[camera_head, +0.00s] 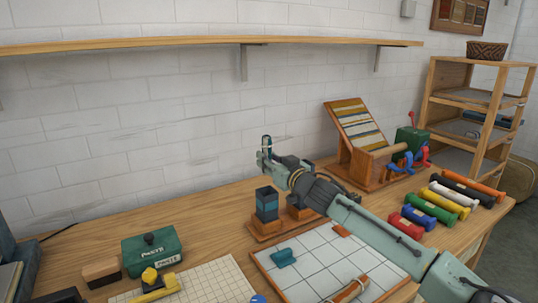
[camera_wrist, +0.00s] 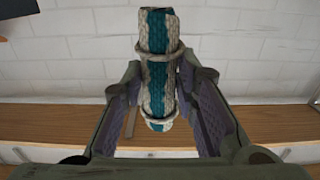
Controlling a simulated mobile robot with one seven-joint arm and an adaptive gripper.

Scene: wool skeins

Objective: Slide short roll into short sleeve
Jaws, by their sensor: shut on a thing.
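A short roll (camera_wrist: 157,70), striped teal and cream with thin rings around it, stands upright between the fingers of my gripper (camera_wrist: 160,100) in the wrist view. My gripper is shut on it. In the head view the roll (camera_head: 266,146) is small and partly hidden by my gripper (camera_head: 267,160), held well above the table. A dark square sleeve (camera_head: 267,203) with a blue-grey band stands on a wooden base (camera_head: 262,232), below the roll and apart from it. A second holder beside it is largely hidden by my arm; I cannot tell which is the short sleeve.
A green box (camera_head: 151,252) and a wooden block (camera_head: 101,272) stand at the left. A gridded board (camera_head: 315,262) lies in front. Several coloured rolls (camera_head: 450,195) lie at the right, near a wooden rack (camera_head: 360,140). A shelf (camera_head: 190,42) runs along the wall.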

